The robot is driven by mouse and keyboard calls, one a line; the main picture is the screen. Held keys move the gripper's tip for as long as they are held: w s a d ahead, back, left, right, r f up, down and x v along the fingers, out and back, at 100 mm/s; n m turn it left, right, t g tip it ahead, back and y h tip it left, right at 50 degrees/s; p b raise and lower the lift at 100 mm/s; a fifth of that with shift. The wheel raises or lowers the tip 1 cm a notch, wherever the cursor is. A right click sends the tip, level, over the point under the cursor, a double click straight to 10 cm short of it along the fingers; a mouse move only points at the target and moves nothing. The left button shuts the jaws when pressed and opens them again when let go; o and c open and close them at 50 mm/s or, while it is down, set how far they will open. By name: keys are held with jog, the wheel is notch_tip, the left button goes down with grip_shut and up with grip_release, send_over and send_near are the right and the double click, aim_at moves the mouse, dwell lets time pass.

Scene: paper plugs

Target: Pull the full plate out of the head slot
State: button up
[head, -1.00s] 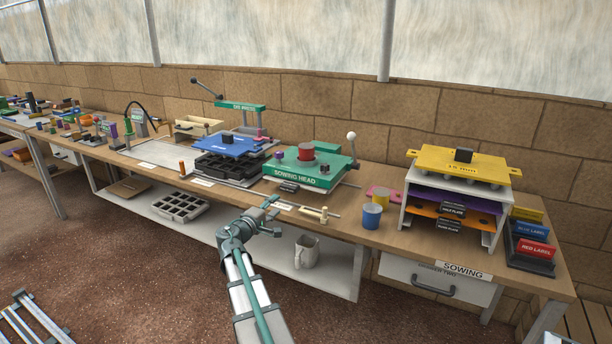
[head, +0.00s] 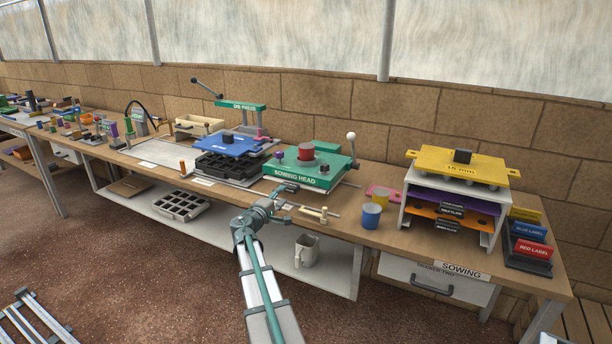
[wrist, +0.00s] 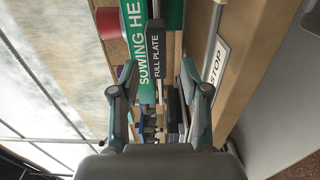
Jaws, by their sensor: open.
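The green sowing head (head: 312,174) with a red knob stands on the bench. The full plate's black handle (head: 288,187) sticks out from its front edge. In the wrist view this handle (wrist: 156,52), lettered FULL PLATE, lies beside the green SOWING HEAD face (wrist: 136,35). My gripper (head: 284,198) is open and empty in front of the sowing head, close to the handle. In the wrist view my gripper's fingertips (wrist: 159,69) stand on either side of the handle's line. I cannot tell whether they touch it. The plate's body is hidden inside the head.
A rail runs along the bench front with a STOP label (wrist: 216,60). A rack (head: 408,205) holds purple and orange plates. The dibbing press (head: 232,145) is at left.

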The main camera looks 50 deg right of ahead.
aim_at(287, 191)
jog(key=shift+d, duration=0.1)
jog(key=shift+w+d+b, duration=0.2)
jog(key=shift+d+b, duration=0.2)
jog(key=shift+d, duration=0.55)
jog(key=shift+w+d+b, duration=0.15)
jog(key=shift+d+b, duration=0.25)
jog(key=shift+d, duration=0.55)
jog(key=c, duration=0.8)
grip_shut()
jog(key=shift+o, duration=1.1)
grip_release()
grip_shut()
jog(key=shift+f, duration=0.1)
